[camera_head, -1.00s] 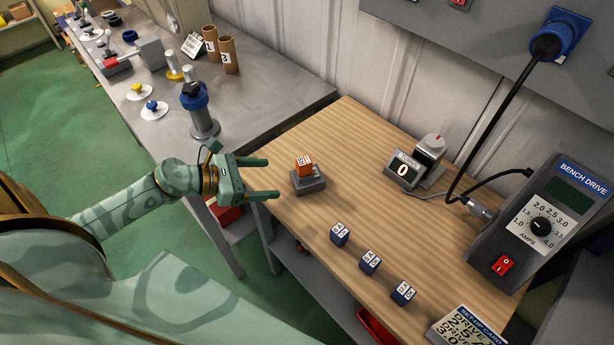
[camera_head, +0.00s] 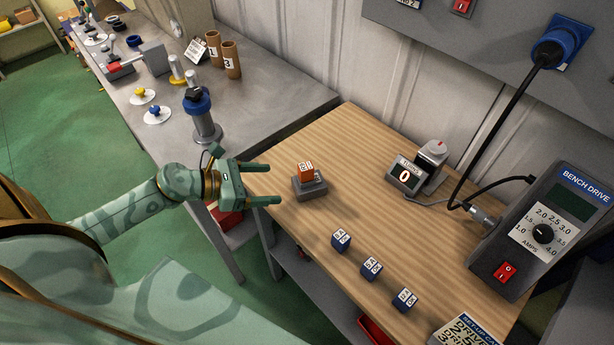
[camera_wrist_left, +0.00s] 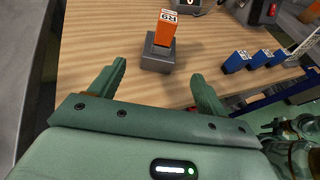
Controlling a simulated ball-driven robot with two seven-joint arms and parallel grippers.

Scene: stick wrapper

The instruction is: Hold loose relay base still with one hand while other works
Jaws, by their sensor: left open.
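The relay base (camera_head: 311,189) is a small grey block on the wooden bench, with an orange relay (camera_head: 306,169) seated upright on it. My left gripper (camera_head: 273,184) is open and empty, just left of the base, fingers pointing toward it. In the left wrist view the base (camera_wrist_left: 157,62) and orange relay (camera_wrist_left: 165,30) stand ahead, beyond and between the open fingertips (camera_wrist_left: 161,80), not touched. My right gripper does not show clearly in the head view.
Several blue relays (camera_head: 371,268) stand in a row on the wooden bench (camera_head: 345,140). A counter (camera_head: 406,174) reading 0 and the bench drive box (camera_head: 540,230) stand to the right. A blue-topped post (camera_head: 204,118) stands on the grey table at left.

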